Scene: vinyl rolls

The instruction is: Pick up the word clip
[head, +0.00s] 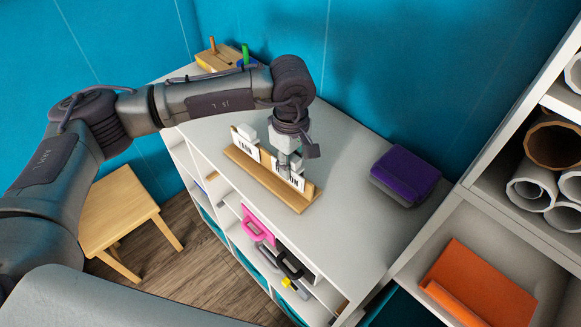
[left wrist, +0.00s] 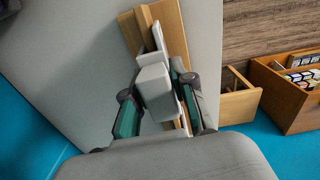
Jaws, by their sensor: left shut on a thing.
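A wooden rack (head: 262,176) lies on the grey cabinet top and bears two white word clips with black lettering. One word clip (head: 243,148) stands at its left end, clear of my gripper. The other word clip (head: 296,181) is at the right end, partly covered by my left gripper (head: 289,163); its word is not fully readable. In the left wrist view, the green-padded fingers of my left gripper (left wrist: 158,108) are shut on this clip's pale grey block (left wrist: 154,88), above the rack (left wrist: 173,28). I cannot tell whether the clip still touches the rack. My right gripper is not in view.
A purple and grey box (head: 404,176) sits on the cabinet top (head: 345,215) to the right. A wooden block with coloured pegs (head: 222,58) stands at the back. Shelves with white rolls (head: 532,189) and an orange item (head: 478,285) are at right; a wooden stool (head: 117,210) is at left.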

